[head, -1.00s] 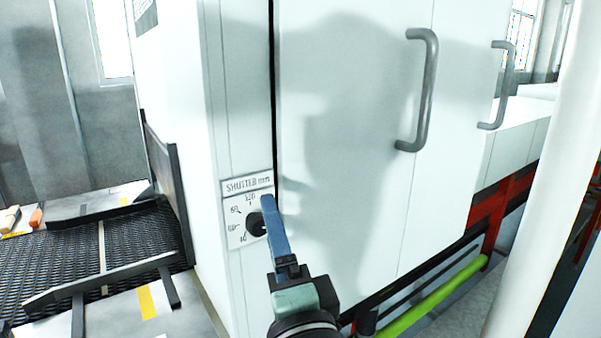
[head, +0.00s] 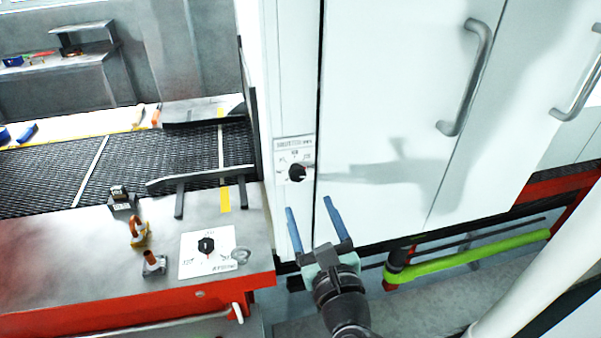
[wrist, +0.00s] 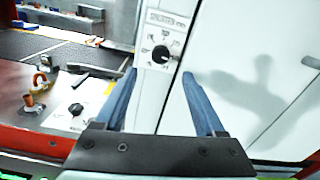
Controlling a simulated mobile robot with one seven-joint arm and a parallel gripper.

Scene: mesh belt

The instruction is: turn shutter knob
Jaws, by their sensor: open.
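The shutter knob (head: 297,173) is a round black knob on a white plate marked "SHUTTER mm" (head: 281,148), fixed to the white cabinet left of its door. It also shows in the wrist view (wrist: 161,54), above and between the fingers, with nothing over it. My gripper (head: 308,204) has two blue fingers, spread apart and empty. It is below and slightly right of the knob in the head view, clear of it.
A second black knob (head: 206,245) sits on a plate on the red-edged bench (head: 80,255) to the left, beside several small metal parts. The mesh belt (head: 60,180) runs behind. Grey door handles (head: 466,80) and a green pipe (head: 470,256) stand out at the right.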

